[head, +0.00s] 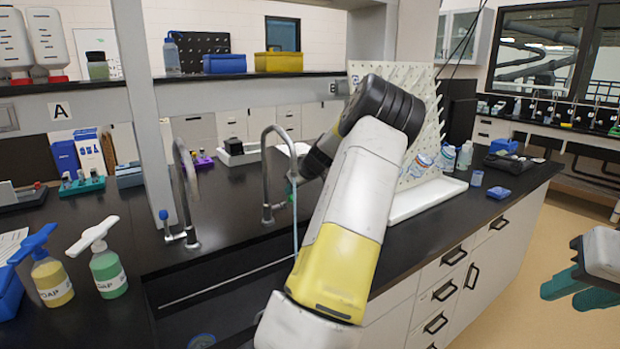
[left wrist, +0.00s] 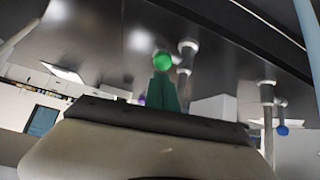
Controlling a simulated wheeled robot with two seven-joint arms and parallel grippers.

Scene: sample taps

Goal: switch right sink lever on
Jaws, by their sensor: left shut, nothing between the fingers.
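The right sink tap (head: 267,170) is a grey gooseneck, and a thin pale-blue stream (head: 295,228) falls from its spout into the sink. Its lever has a green knob (left wrist: 162,60), seen in the left wrist view just beyond the tips of my left gripper (left wrist: 164,78). Those teal fingers are shut and empty, at or very near the knob; I cannot tell if they touch. My right gripper (head: 577,288) is open and empty at the far right, away from the sink.
The left tap (head: 184,190) has a blue-knobbed lever (head: 163,214). Two soap bottles (head: 108,270) stand left of the sink. A white drying rack (head: 425,200) stands right of my left arm. A grey post (head: 146,110) rises by the left tap.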

